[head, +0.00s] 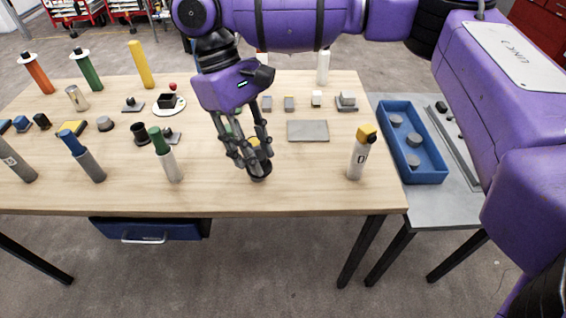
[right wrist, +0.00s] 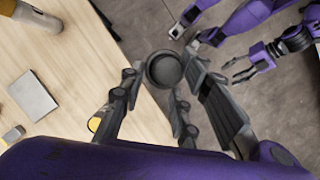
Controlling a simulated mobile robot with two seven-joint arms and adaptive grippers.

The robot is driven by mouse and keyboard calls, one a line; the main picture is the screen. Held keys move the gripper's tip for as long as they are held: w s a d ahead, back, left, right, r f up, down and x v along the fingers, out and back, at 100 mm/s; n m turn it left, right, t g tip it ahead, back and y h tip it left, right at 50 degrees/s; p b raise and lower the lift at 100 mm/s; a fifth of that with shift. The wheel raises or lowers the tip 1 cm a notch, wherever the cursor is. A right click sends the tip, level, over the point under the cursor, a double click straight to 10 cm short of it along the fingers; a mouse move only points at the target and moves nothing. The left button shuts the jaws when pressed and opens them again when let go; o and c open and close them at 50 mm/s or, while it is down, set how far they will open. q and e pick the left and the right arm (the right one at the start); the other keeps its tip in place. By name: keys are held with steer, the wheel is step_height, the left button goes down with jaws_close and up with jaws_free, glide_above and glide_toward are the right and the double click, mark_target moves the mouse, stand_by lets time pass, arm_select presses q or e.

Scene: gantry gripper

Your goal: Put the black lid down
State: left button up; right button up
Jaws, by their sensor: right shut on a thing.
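My right gripper (head: 254,160) reaches down over the front middle of the table and is shut on the black lid (head: 260,173). In the right wrist view the round, dark lid (right wrist: 165,69) sits at the fingertips (right wrist: 155,90), near the table edge. I cannot tell whether the lid touches the wood. Part of a purple arm with dark fingers, my left gripper (right wrist: 238,66), shows in the right wrist view, away from the table; its opening is unclear. It is not in the head view.
The wooden table (head: 215,198) holds several bottles and small parts. A grey plate (head: 308,131) and a yellow-capped white bottle (head: 358,158) stand to the right. A green-capped bottle (head: 166,160) is left. A blue tray (head: 427,172) lies on the side table. Table front is clear around the lid.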

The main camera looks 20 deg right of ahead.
steer(key=w+a+f+n+t+h, duration=0.2)
steer(key=w+a+n, duration=0.4)
steer(key=a+n, duration=0.1)
steer(key=s+d+r+m, duration=0.2)
steer(key=r, duration=0.1)
steer(key=s+d+r+m+g+y, duration=0.1)
steer(key=s+d+r+m, duration=0.1)
steer(key=r+m, duration=0.1)
steer(key=s+d+r+m+g+y, duration=0.1)
steer(key=s+d+r+m, duration=0.1)
steer(key=d+r, duration=0.1)
steer(key=shift+s+r+m, duration=0.35)
steer(key=shift+r+m, duration=0.05)
steer(key=shift+r, duration=0.45)
steer(key=w+a+m+y, duration=0.2)
steer(key=w+a+m, duration=0.3)
steer(key=w+a, duration=0.4)
steer(key=s+d+f+n+t+h, duration=0.1)
steer(key=s+d+f+n+h, duration=0.1)
steer(key=f+n, duration=0.3)
steer(key=s+d+f+n+t+h, duration=0.1)
steer(key=f+n, duration=0.5)
steer(key=n, duration=0.6)
steer(key=shift+s+d+t+h, duration=0.35)
steer(key=shift+d+t+h, duration=0.35)
steer(key=shift+d+h, duration=0.15)
